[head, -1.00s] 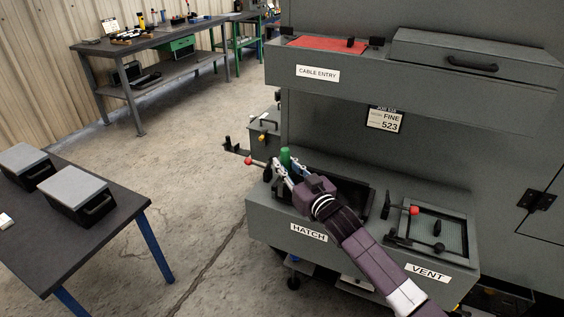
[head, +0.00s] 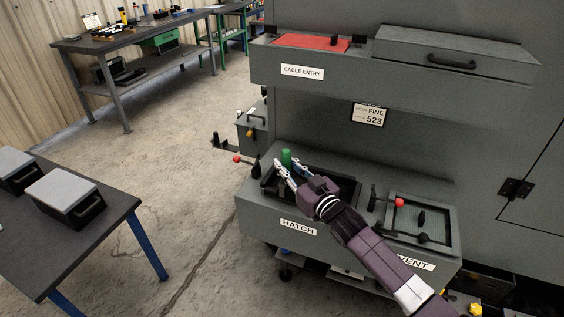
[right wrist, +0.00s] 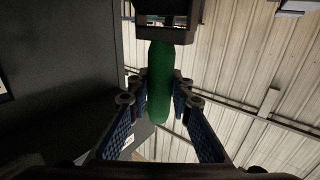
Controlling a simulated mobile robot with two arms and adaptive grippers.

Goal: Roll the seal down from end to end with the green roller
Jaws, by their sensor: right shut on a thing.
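The green roller (head: 286,157) stands roughly upright at the far left of the hatch recess (head: 347,192) in the head view. My right gripper (head: 287,165) is shut on it, with a finger on each side. In the right wrist view the roller's green body (right wrist: 161,90) lies between the blue-padded fingers, below a black block (right wrist: 166,34). The seal cannot be made out; the roller's lower end and part of the recess are hidden by my gripper and arm. My left gripper is not in view.
A red-knobbed lever (head: 237,158) sticks out left of the hatch, and another red knob (head: 399,202) is by the vent panel (head: 422,217). The cable entry ledge (head: 350,67) overhangs behind.

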